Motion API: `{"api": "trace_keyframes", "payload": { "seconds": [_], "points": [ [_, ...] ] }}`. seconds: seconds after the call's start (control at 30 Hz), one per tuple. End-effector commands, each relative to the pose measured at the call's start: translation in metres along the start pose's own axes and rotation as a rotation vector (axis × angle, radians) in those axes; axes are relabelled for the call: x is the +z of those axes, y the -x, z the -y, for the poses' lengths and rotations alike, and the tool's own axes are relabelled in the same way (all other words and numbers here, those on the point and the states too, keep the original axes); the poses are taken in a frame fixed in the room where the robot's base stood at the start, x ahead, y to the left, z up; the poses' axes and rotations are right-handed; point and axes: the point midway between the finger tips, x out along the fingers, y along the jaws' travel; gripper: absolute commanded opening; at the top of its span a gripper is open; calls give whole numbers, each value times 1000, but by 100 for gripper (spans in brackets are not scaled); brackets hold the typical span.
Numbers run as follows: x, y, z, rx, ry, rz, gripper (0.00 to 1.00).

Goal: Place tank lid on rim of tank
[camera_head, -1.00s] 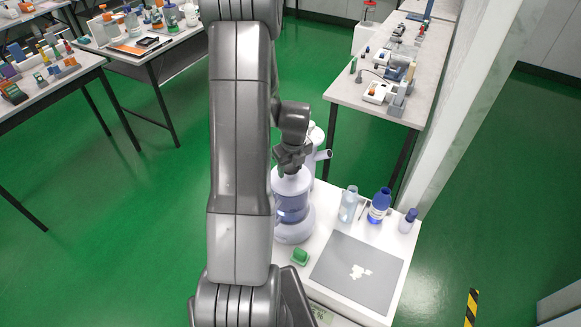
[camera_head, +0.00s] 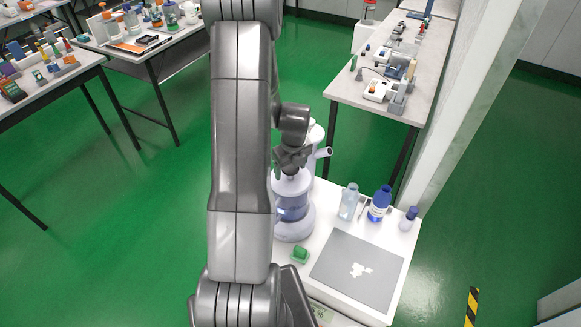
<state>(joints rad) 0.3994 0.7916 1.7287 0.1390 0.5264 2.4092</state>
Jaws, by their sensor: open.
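The tank (camera_head: 293,215) is a pale lavender and clear cylinder with a blue band, standing at the left part of the white table behind my arm. A pale lid (camera_head: 292,184) covers its top, and it looks level. Whether it sits fully on the rim cannot be told at this size. My gripper (camera_head: 291,166) is directly above the lid, pointing down, with its jaws open. Its fingertips are close to the lid's top, and contact cannot be made out. My arm hides the tank's left side.
A white spouted vessel (camera_head: 316,140) stands behind the tank.

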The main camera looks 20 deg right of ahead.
Motion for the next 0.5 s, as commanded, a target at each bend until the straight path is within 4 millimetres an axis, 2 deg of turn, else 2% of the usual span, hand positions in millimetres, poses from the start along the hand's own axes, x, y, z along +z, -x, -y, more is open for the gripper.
{"api": "trace_keyframes", "payload": {
  "seconds": [0.17, 0.3, 0.5],
  "points": [
    [1, 4, 0, 0, 0, 0, 71],
    [2, 17, 0, -1, 0, 2, 71],
    [2, 52, 1, -3, 0, 4, 71]
  ]
}}
